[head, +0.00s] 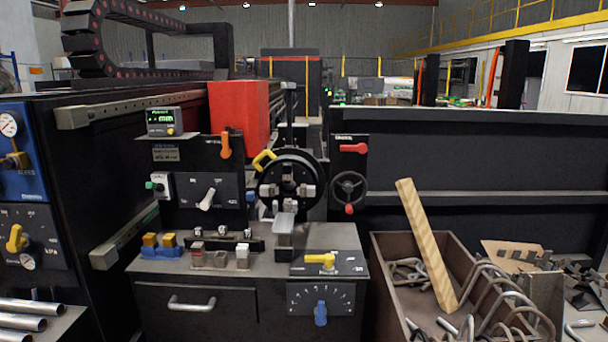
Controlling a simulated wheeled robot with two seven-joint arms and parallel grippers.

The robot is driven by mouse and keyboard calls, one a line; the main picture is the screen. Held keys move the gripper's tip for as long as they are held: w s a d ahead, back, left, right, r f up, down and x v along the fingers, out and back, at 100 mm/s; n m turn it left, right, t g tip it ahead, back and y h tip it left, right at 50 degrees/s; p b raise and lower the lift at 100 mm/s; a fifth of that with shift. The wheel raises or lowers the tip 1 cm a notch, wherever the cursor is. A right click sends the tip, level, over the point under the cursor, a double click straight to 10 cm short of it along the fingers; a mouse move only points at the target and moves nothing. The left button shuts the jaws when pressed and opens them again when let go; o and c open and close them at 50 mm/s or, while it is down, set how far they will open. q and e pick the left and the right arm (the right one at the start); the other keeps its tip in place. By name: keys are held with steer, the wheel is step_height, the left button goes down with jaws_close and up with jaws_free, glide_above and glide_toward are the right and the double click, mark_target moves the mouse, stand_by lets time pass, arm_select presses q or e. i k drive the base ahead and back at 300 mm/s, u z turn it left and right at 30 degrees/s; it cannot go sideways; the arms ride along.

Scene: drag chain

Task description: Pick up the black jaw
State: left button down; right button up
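No jaw that is clearly black stands out in the head view. Several small jaw-like blocks sit on the grey machine bench (345,240). Two orange-yellow blocks (150,240) sit on a blue holder (160,252) at the left. To their right stand a dark block with a reddish top (197,252), a grey-brown block (220,259) and a white-topped block (242,256). The round black chuck (301,164) behind the bench carries light-coloured jaws (307,191). Whether one of these is the black jaw, I cannot tell. Neither of my grippers is in view.
A brown bin (385,262) with bent metal rods and a wooden plank (426,243) stands at the right. Metal pipes (22,306) lie at the lower left. A yellow lever (320,259) and a grey post (284,232) rise from the bench's right half.

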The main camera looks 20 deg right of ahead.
mark_target(287, 167)
steer(key=z, duration=0.55)
steer(key=i, duration=1.45)
steer(key=u, duration=0.75)
